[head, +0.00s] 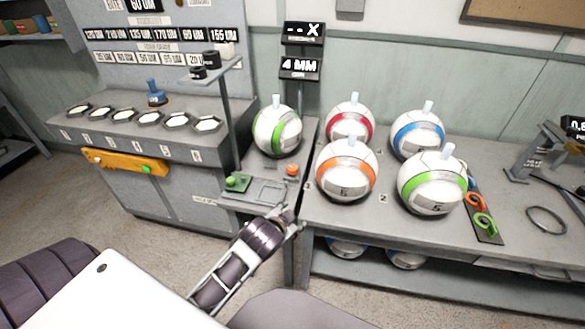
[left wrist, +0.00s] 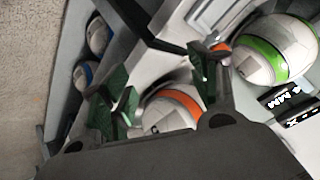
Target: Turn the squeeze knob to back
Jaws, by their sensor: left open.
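Two small controls stand at the front of the press: an orange knob (head: 292,169) on the right and a green one (head: 237,181) on the left. Their labels are too small to read, so I cannot tell which is the squeeze knob. My left gripper (head: 287,214) is open, in front of and below the orange knob, apart from it. In the left wrist view the open fingers (left wrist: 158,88) have green pads, and a bit of orange (left wrist: 220,47) shows beyond one fingertip. A green-striped ball (head: 277,131) sits on the press behind the knobs. My right gripper is not in view.
An orange-striped ball (head: 346,170) and several other balls stand on the bench to the right. A thin post (head: 228,120) rises beside the green control. A sign reading 4 MM (head: 300,67) stands behind. Open floor lies in front.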

